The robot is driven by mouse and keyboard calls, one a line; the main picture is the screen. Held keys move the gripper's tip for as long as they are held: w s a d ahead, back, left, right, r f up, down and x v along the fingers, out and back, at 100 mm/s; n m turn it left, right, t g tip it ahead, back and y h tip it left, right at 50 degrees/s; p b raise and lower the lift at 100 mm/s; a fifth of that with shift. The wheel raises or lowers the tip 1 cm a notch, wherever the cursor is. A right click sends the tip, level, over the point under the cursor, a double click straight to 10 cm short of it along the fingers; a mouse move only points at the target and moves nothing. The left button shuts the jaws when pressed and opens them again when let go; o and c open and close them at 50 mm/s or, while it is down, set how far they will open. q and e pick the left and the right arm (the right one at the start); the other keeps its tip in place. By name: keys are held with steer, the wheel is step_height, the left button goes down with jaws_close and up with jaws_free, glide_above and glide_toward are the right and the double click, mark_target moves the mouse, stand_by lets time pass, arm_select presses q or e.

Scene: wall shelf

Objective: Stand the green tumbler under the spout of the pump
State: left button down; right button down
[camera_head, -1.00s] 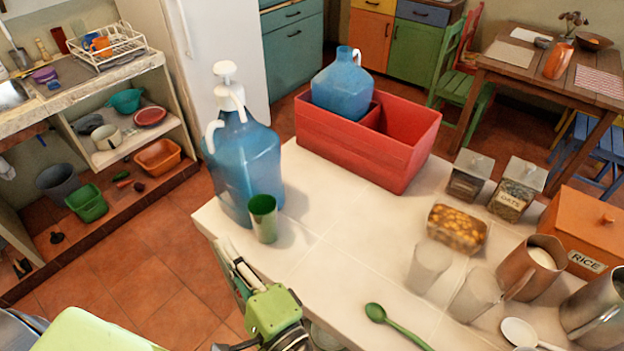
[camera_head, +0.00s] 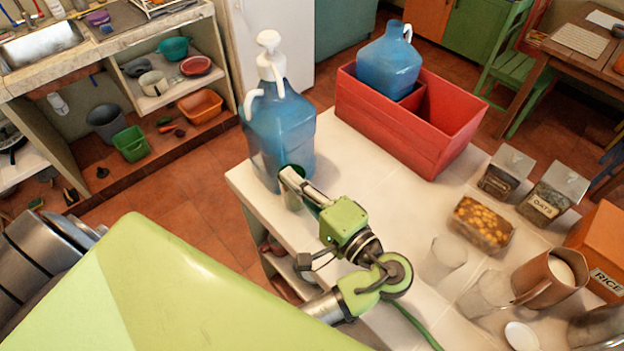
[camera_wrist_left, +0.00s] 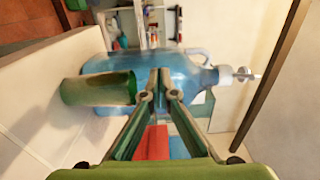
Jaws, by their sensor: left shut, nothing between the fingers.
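The green tumbler (camera_head: 291,201) stands upright at the counter's left edge, close to the front of the blue pump bottle (camera_head: 281,135). My right gripper is out of view.
A red crate (camera_head: 450,141) with a blue jug (camera_head: 388,62) stands behind, to the right. Jars, clear cups and a copper pitcher (camera_head: 548,283) fill the right side. The counter (camera_head: 375,205) between is clear. My arm covers part of its front.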

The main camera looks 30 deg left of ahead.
arm_select(q)
steer(key=w+p, duration=0.1)
steer(key=w, duration=0.7)
steer(key=shift+w+d+r, duration=0.1)
steer(key=shift+w+d, duration=0.05)
steer(key=shift+w, duration=0.2)
step_height(320, 180, down, 10)
steer(key=shift+s+f+p, duration=0.1)
steer(key=shift+p, duration=0.5)
steer(key=shift+s+p, duration=0.3)
steer(key=shift+p, duration=0.25)
steer(key=shift+s, duration=0.25)
steer(key=shift+f, duration=0.1)
